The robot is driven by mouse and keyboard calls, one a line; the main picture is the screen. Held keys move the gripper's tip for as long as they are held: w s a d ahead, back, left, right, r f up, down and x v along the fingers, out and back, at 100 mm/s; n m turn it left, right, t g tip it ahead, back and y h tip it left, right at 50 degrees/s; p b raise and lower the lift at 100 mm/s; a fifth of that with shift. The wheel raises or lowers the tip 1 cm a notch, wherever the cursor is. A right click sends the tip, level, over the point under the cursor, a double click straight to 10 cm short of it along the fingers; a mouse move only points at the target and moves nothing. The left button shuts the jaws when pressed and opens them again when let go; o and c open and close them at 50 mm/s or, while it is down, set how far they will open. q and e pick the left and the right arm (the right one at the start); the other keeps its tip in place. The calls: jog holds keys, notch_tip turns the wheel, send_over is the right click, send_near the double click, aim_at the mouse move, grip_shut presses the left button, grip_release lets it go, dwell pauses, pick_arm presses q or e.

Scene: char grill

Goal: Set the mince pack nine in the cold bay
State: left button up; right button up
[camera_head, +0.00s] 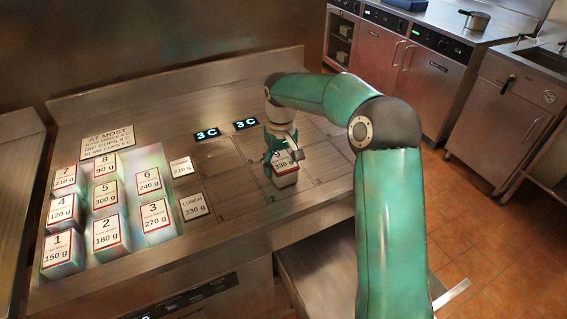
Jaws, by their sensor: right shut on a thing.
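Mince pack nine (286,168), a white block with a red-edged label reading 330 g, is over the marked bays on the steel worktop. My right gripper (280,150) is shut on its upper part from above and hides some of the label. I cannot tell whether the pack's base touches the worktop. Two lit displays, a left one (207,134) and a right one (245,124), each read 3 C at the back of the marked bays (228,180). The pack is in front of and to the right of the right display. My left gripper is out of view.
Several numbered packs, such as pack three (156,217) and pack one (62,253), stand at the left. A sign (106,142) is behind them. LUNCH (193,206) and 210 g (181,168) tags lie beside them. The worktop around the held pack looks clear.

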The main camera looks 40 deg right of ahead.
aim_at(281, 160)
jog(key=o, duration=1.4)
notch_tip(281, 160, up, 12)
jog(key=p, duration=0.1)
jog(key=shift+r, duration=0.1)
